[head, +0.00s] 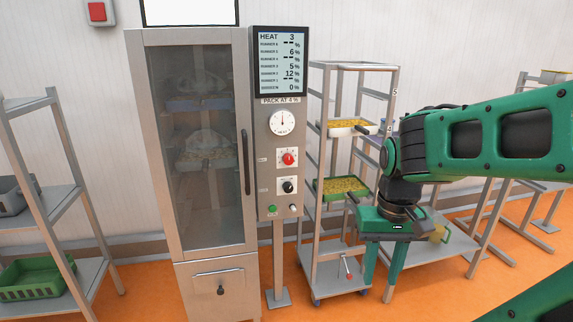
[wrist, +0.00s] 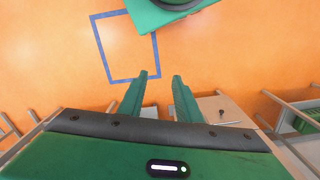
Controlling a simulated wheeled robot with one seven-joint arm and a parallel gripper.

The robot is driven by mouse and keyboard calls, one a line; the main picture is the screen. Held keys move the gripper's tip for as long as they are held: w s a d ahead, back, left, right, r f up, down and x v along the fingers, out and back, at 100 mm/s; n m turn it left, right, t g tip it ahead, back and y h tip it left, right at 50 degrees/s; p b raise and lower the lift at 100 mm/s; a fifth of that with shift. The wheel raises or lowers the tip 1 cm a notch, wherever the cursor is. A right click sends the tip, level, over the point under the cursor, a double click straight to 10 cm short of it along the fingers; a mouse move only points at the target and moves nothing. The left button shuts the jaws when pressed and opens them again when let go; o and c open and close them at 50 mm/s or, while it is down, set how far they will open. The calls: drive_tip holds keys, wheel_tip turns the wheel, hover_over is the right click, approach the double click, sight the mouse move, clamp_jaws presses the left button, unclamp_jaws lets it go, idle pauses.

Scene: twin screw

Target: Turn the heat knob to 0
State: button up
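A red knob (head: 288,158) sits on a white dial plate on the grey control panel (head: 265,207). A black knob (head: 288,187) is below it on a similar plate. The labels are too small to tell which is the heat knob. The display (head: 282,65) above reads HEAT 3, and a round white gauge (head: 282,122) is between them. My gripper (head: 380,290) points down, to the right of and below the panel, well apart from both knobs. In the wrist view its two green fingers (wrist: 160,76) are apart with only floor between them.
A glass-door cabinet (head: 152,140) with a vertical handle (head: 245,162) stands left of the panel. A rack (head: 394,90) with yellow-filled trays stands close on the right, behind my gripper. A shelf (head: 50,200) is at far left. Orange floor is open in front.

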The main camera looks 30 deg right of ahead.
drive_tip(key=shift+o, duration=0.4)
drive_tip(key=o, duration=0.4)
drive_tip(key=shift+s+r, duration=0.15)
drive_tip(key=shift+s, duration=0.15)
drive_tip(key=n+t+h, duration=0.1)
drive_tip(key=t+h, duration=0.4)
drive_tip(key=t, duration=1.3)
approach(289, 162)
drive_tip(key=x, duration=0.9)
drive_tip(key=shift+w+d+r, duration=0.1)
drive_tip(key=shift+w+r, duration=0.05)
drive_tip(key=shift+w, duration=0.05)
drive_tip(key=shift+c, duration=0.5)
drive_tip(key=c, duration=0.9)
